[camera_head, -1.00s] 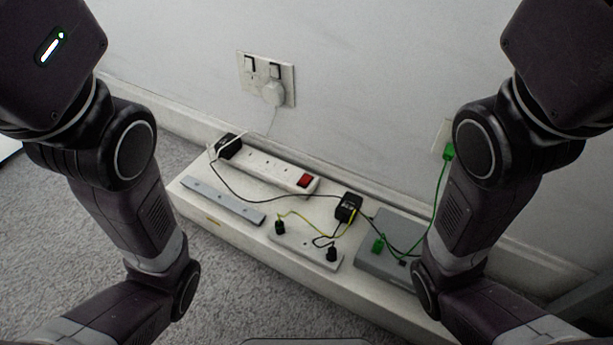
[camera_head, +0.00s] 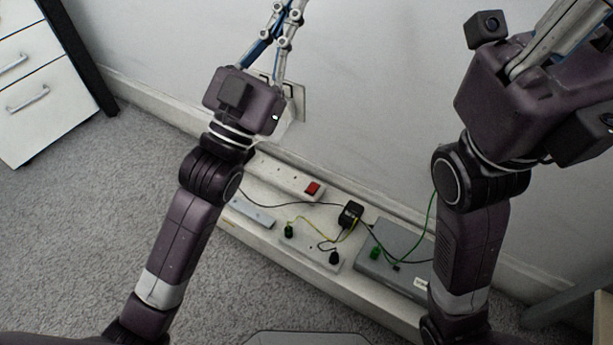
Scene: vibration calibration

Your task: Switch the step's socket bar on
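The socket bar (camera_head: 285,177) is a white power strip with a red rocker switch (camera_head: 312,188) at its right end. It lies on the white step (camera_head: 334,283) along the wall. My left arm hides the bar's left end. Neither gripper touches the bar.
A wall socket (camera_head: 297,98) is partly hidden. A white drawer unit (camera_head: 45,85) stands left.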

